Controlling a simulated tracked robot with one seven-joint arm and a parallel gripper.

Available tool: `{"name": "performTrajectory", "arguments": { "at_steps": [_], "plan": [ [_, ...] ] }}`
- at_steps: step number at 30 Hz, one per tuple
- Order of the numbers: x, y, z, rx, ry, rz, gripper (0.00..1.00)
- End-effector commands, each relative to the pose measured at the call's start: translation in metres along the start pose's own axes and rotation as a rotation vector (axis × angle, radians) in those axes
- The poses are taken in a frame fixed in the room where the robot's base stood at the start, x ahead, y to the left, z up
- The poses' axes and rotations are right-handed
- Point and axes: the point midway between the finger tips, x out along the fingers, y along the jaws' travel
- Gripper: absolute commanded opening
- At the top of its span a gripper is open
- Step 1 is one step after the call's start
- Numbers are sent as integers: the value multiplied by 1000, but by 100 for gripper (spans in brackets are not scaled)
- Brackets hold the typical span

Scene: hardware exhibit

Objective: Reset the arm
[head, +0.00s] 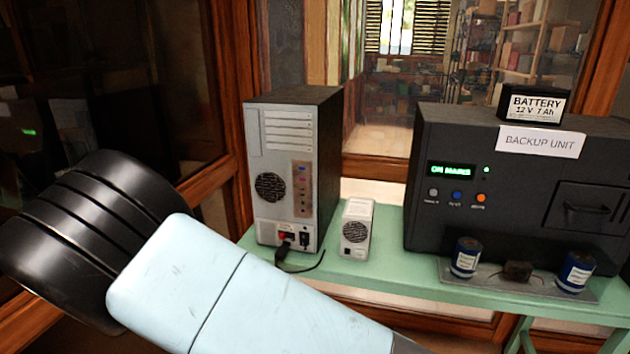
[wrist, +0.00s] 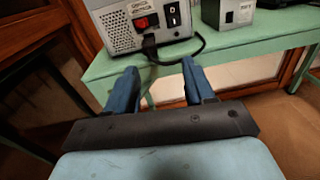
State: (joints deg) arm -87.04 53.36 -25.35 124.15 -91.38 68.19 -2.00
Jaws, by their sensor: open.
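My gripper (wrist: 157,88) shows in the wrist view with its two blue fingers apart and nothing between them. It is in front of the green table's edge, below the back of the computer tower. In the head view my pale blue and black arm crosses the lower left, and the gripper itself is out of that picture. The grey computer tower (head: 273,195) stands upright on the green table (head: 395,262). Its red switch (wrist: 141,22) and a plugged black cable (wrist: 196,45) show in the wrist view.
A small grey box (head: 357,229) stands right of the tower. The black backup unit (head: 470,150) has a lit green display, with a battery (head: 532,103) on top. Two blue cylinders (head: 466,257) (head: 575,271) stand on a plate in front. Wood-framed glass rises behind and at left.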

Motion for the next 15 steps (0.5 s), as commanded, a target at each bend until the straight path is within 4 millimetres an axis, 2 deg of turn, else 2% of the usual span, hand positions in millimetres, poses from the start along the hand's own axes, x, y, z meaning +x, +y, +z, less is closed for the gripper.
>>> {"name": "performTrajectory", "arguments": {
  "at_steps": [6,15],
  "plan": [
    [39,-52,43,170,80,-237,53],
    [72,-131,94,431,184,-565,53]
  ]
}}
